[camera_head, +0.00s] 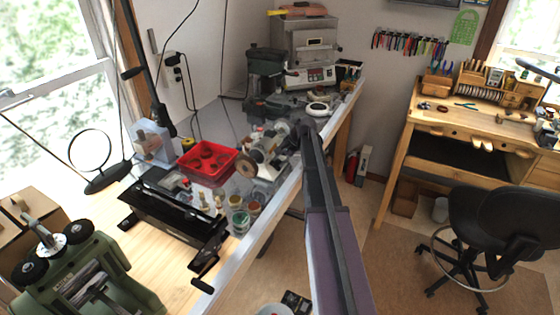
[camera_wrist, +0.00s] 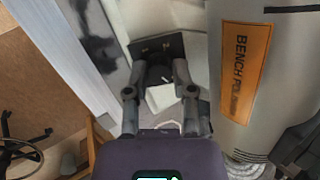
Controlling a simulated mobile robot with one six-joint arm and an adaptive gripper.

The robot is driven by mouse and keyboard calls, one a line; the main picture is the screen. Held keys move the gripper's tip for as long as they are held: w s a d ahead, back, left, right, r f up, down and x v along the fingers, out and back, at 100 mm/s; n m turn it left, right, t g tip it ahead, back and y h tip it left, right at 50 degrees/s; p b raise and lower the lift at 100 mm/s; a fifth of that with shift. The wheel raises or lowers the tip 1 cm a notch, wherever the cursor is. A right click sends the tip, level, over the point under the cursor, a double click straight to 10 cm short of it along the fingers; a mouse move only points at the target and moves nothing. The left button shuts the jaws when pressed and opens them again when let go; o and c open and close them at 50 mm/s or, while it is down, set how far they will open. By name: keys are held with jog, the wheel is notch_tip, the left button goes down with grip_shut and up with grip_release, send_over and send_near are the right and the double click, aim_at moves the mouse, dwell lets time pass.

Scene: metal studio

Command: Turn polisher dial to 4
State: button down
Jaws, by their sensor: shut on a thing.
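The bench polisher (camera_head: 262,150) stands on the workbench, left of my arm's end in the head view. In the wrist view its pale rounded body (camera_wrist: 238,60) carries an orange label reading "BENCH POLISHER". A black dial plate (camera_wrist: 146,46) with small light marks is at the top centre of the wrist view. My gripper (camera_wrist: 158,75) points at this plate, its two fingers on either side of the dark polisher dial (camera_wrist: 157,73) and shut on it. The dial is mostly hidden between the fingers, and its setting cannot be read. In the head view my arm hides the dial.
A red tray (camera_head: 208,160) and several small jars (camera_head: 240,220) sit beside the polisher. A grey machine (camera_head: 305,50) and a green-grey one (camera_head: 266,75) stand behind. The bench edge (camera_head: 262,215) runs near my arm. Open floor lies to the right, before a black chair (camera_head: 500,225).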

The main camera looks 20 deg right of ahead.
jog(key=shift+c, duration=2.3)
grip_release()
jog(key=shift+w, duration=0.1)
jog(key=shift+n, duration=0.5)
